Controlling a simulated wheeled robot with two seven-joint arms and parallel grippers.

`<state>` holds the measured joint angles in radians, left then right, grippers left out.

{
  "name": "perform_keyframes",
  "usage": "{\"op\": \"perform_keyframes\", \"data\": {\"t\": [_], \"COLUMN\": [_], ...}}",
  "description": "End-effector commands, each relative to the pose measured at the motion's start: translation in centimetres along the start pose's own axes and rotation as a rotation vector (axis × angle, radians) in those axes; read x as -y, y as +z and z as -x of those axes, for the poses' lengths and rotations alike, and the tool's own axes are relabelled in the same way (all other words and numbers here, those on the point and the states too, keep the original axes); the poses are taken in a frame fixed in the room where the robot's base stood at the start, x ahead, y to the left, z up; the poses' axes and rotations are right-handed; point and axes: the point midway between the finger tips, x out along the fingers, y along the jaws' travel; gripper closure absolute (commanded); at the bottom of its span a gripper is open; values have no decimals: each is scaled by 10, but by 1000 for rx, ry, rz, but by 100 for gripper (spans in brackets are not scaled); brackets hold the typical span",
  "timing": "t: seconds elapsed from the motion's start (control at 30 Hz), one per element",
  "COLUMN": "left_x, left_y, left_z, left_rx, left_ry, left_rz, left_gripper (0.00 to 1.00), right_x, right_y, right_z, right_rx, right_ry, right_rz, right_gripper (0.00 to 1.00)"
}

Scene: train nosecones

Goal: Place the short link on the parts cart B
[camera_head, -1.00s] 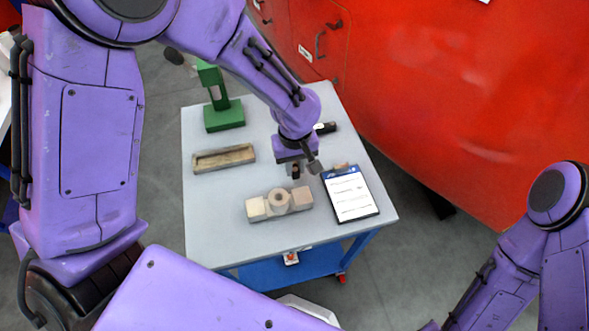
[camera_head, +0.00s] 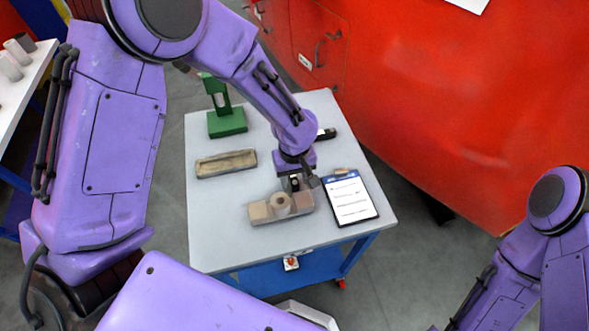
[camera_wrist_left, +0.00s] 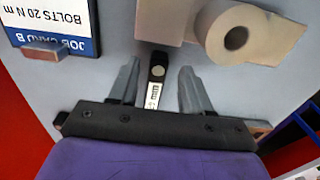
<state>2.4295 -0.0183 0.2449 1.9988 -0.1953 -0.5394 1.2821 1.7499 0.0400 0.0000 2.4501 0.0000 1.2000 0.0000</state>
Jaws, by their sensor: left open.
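The parts cart B (camera_head: 225,235) is a grey-topped cart with a blue frame; a card on it reads "JOB CARD B" in the left wrist view (camera_wrist_left: 60,45). My left gripper (camera_head: 297,187) is low over its top, just behind the wooden block. In the left wrist view its two fingers (camera_wrist_left: 158,72) are apart. Between them is a small dark piece with a grey disc and white label (camera_wrist_left: 155,82), seemingly the short link. A gap shows on each side of it. Whether it rests on the top is unclear. My right gripper is out of frame.
A wooden tray (camera_head: 226,163), a green stand (camera_head: 227,122) and a black item (camera_head: 326,134) are farther back. A red body borders the cart.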

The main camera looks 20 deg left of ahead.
Motion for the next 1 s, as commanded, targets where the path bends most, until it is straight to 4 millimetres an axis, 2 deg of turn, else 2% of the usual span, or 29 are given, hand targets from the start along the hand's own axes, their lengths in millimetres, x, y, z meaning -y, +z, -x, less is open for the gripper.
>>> {"op": "perform_keyframes", "data": {"t": [0.3,0.5,0.63,1.0], "left_x": [-1,-1,0,0], "left_y": [-1,-1,0,0], "left_z": [77,109,115,115], "left_rx": [-5,-2,0,0], "left_ry": [6,3,2,2], "left_rz": [0,1,1,1], "left_gripper": [52,52,52,52], "right_x": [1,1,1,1], "right_y": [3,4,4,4], "right_z": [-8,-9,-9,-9], "right_rx": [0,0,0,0], "right_ry": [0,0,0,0], "right_rz": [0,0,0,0], "right_gripper": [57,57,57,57]}}
